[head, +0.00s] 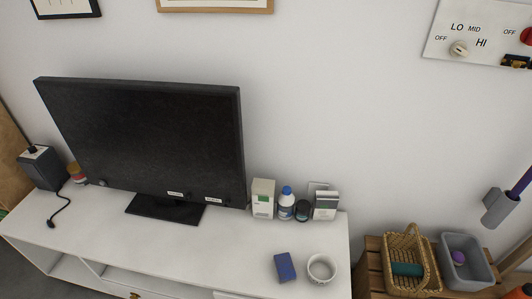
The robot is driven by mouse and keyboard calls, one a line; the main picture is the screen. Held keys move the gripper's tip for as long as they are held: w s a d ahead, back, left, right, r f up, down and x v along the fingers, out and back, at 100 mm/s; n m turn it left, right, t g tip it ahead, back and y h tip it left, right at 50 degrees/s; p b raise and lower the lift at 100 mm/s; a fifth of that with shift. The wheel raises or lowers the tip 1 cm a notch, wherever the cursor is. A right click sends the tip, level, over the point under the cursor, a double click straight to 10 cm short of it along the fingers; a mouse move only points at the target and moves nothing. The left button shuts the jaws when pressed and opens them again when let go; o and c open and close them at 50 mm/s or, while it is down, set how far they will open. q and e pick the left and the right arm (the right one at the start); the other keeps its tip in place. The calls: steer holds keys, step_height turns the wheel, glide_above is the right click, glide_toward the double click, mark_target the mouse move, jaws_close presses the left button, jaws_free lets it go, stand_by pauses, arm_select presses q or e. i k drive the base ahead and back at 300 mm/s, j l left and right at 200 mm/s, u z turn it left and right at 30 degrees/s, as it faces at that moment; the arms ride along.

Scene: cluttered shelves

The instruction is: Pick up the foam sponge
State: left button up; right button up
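A small dark blue block (285,267), which looks like the foam sponge, lies on the white cabinet top (235,250) near its front right part. It sits just left of a white round bowl (321,269), with a small gap between them. Nothing covers the block. Neither of my grippers shows in the head view.
A large black television (150,140) stands behind, left of the block. A white box (263,198), a blue-capped bottle (286,203) and other small items line the back. A wicker basket (389,251) and grey bin (446,248) stand right. The cabinet top left of the block is clear.

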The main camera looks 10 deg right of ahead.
mark_target(285, 269)
steer(key=l+u, duration=0.3)
steer(key=l, duration=0.15)
steer(key=k+l+u, duration=0.15)
steer(key=l+u, duration=0.15)
steer(key=l, duration=0.15)
steer(key=k+l+u, duration=0.15)
steer(key=l+u, duration=0.15)
steer(key=k+l+u, duration=0.3)
steer(key=l, duration=0.2)
steer(key=i+l, duration=0.05)
steer(key=i, duration=0.05)
